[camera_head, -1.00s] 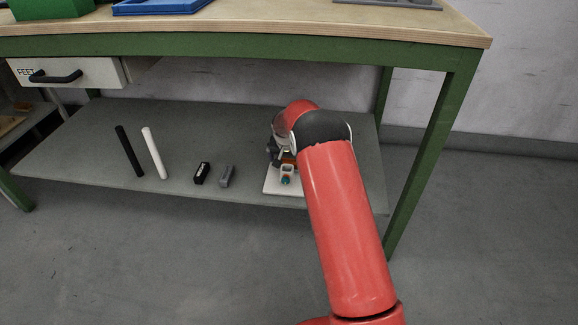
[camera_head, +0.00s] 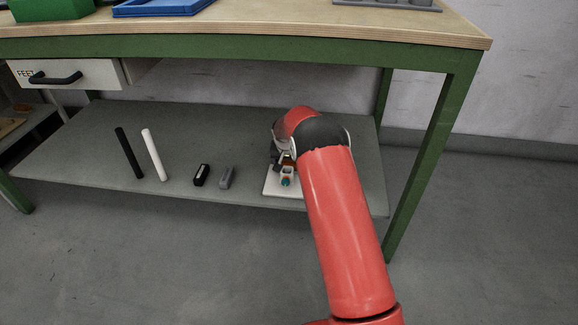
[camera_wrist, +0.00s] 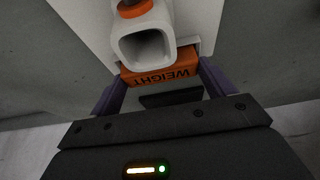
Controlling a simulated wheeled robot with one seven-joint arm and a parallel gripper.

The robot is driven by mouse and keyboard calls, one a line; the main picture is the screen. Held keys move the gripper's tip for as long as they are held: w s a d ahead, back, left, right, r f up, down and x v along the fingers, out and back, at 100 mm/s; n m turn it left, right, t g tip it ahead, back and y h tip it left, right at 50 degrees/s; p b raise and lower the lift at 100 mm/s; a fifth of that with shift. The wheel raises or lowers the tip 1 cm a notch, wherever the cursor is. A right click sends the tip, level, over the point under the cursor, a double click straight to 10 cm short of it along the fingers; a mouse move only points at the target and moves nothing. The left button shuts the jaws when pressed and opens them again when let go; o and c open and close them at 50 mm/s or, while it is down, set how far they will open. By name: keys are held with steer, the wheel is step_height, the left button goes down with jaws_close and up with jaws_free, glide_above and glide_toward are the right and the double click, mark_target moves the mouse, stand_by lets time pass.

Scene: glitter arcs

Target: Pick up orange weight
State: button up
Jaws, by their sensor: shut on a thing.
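The orange weight (camera_wrist: 160,75), a block with "WEIGHT" on its face, is between the two dark purple fingers of my gripper (camera_wrist: 163,84) in the wrist view. The fingers are shut on its sides. A white square tube piece (camera_wrist: 172,30) stands just beyond the weight and overlaps it in the picture. In the head view my red arm reaches down to the lower shelf and hides most of the gripper. I cannot tell whether the weight rests on the white plate (camera_head: 272,187) or is raised from it.
On the grey lower shelf (camera_head: 90,165) lie a black rod (camera_head: 129,153), a white rod (camera_head: 154,155), a black block (camera_head: 201,175) and a grey piece (camera_head: 226,178). A green leg (camera_head: 432,155) stands on the right.

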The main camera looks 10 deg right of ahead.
step_height(320, 180, up, 10)
steer(key=p, duration=0.2)
step_height(320, 180, up, 4)
steer(key=p, duration=0.2)
glide_above(289, 164)
steer(key=shift+w+r, duration=0.1)
stand_by(0.4)
